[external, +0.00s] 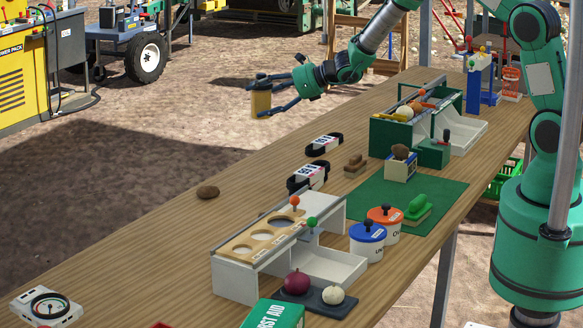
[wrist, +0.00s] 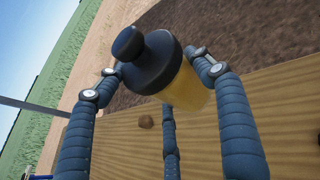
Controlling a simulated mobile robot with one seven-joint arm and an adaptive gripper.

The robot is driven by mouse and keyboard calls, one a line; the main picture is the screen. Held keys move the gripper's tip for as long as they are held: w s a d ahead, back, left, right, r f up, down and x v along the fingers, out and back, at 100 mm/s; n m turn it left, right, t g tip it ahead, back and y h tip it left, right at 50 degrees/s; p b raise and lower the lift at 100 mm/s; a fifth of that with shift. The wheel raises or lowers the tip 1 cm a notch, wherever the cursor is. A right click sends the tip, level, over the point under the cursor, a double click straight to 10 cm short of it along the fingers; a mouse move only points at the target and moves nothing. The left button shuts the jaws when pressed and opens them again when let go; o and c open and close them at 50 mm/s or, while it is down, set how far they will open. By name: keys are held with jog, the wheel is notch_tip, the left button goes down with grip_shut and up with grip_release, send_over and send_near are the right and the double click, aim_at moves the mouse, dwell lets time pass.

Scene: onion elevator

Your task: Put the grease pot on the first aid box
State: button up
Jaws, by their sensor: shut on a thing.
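My gripper (external: 263,94) is shut on a yellow pot, which looks to be the grease pot (external: 261,104). The pot is held in the air above the far left edge of the table. The wrist view shows its black knobbed lid (wrist: 148,58) and amber body (wrist: 186,95) between my blue-grey fingers; no label is readable on it. The first aid box (external: 274,315) is green with white lettering. It sits at the near edge of the external view, far from my gripper and partly cut off by the frame.
Near the first aid box are a dark tray (external: 313,303) with purple and white onions, a white rack (external: 235,279), and blue-lidded (external: 367,243) and orange-lidded (external: 385,224) pots. The wooden table's left side is mostly clear.

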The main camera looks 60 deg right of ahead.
jog(key=s+a+n+g+y+p, duration=0.1)
jog(key=s+a+n+g+y, duration=0.15)
jog(key=s+a, duration=0.8)
jog(key=s+a+n+g+y+p, duration=0.1)
jog(key=s+a+n+g+y, duration=0.2)
jog(key=a, duration=1.4)
jog(key=s+a+n+g+y+p, duration=0.15)
jog(key=s+a+n, duration=0.4)
jog(key=a, duration=0.85)
jog(key=s+a+n+g+p, duration=0.1)
jog(key=s+a+n+g, duration=0.15)
jog(key=s+a, duration=0.8)
jog(key=s+a+n+g+y, duration=0.1)
jog(key=s+a+n+g, duration=0.2)
jog(key=s, duration=1.4)
jog(key=s+a+n+g+p, duration=0.1)
jog(key=s+a+g, duration=0.45)
jog(key=s, duration=0.85)
jog(key=shift+t, duration=0.5)
jog(key=shift+a+f, duration=0.3)
jog(key=shift+f, duration=0.55)
jog(key=shift+a+f, duration=0.3)
jog(key=shift+f, duration=0.6)
jog(key=shift+a+f, duration=0.3)
jog(key=shift+f, duration=0.55)
